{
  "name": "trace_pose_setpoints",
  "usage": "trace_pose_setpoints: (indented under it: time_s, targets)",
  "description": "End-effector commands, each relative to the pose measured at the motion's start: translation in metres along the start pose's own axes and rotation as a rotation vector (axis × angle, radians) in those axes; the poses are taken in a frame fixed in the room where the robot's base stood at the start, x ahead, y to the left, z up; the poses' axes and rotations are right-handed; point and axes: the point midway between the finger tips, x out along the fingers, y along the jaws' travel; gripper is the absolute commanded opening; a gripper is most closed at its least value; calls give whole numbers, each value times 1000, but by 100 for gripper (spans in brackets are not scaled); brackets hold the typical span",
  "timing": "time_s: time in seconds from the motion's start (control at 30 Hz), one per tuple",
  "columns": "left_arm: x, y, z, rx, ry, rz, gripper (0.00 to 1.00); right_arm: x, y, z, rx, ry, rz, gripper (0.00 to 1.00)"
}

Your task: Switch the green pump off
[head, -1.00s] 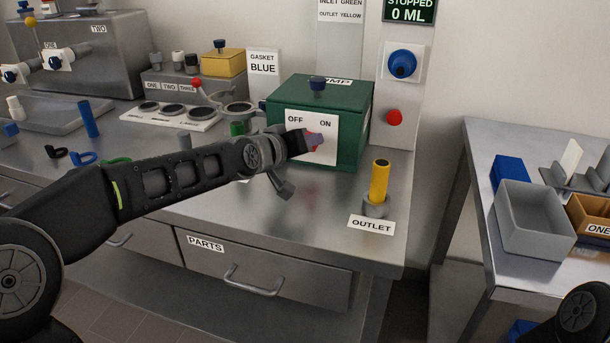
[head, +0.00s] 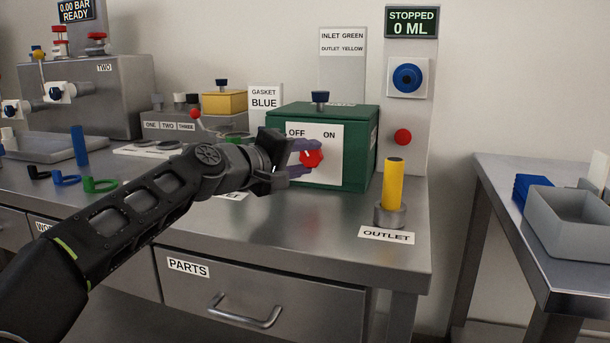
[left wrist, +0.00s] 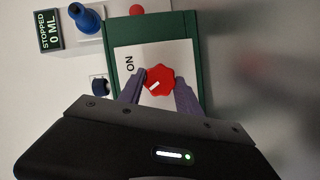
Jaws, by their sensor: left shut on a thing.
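The green pump (head: 361,150) stands on the bench with a white front plate marked OFF at left and ON at right. Its red knob (head: 312,159) sits low on that plate. In the left wrist view the knob (left wrist: 160,79) lies between my two fingers, and its white mark slants away from the ON label (left wrist: 129,63); OFF is hidden there. My left gripper (head: 306,158) is shut on the red knob from the front left. My right gripper is not in view.
A yellow cylinder (head: 393,185) stands in the outlet holder right of the pump. The panel behind reads STOPPED, 0 ML (head: 411,22), above a blue knob (head: 407,78) and red button (head: 403,137). Bench in front of the pump is clear. A grey bin (head: 570,225) stands on the right table.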

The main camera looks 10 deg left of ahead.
Motion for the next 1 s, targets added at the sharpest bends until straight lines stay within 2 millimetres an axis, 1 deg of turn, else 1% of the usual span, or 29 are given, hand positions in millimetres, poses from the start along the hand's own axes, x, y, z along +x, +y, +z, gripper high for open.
trace_pose_setpoints:
  time_s: [0.03, 0.2, 0.63, 0.67, 0.9, 1.0]
  targets:
    - [1, -4, 1, -19, 1, 7, 0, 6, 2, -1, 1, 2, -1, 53]
    - [0, -2, 0, -62, 1, 25, 0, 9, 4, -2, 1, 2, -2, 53]
    - [0, -1, -1, -77, 2, 30, 0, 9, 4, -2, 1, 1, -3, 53]
    - [0, -1, -1, -77, 2, 30, 42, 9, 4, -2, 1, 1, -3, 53]
    - [0, -1, -1, -75, 1, 30, 61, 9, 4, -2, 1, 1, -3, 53]
    - [0, -1, 0, -74, 1, 30, 63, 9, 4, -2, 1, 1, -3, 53]
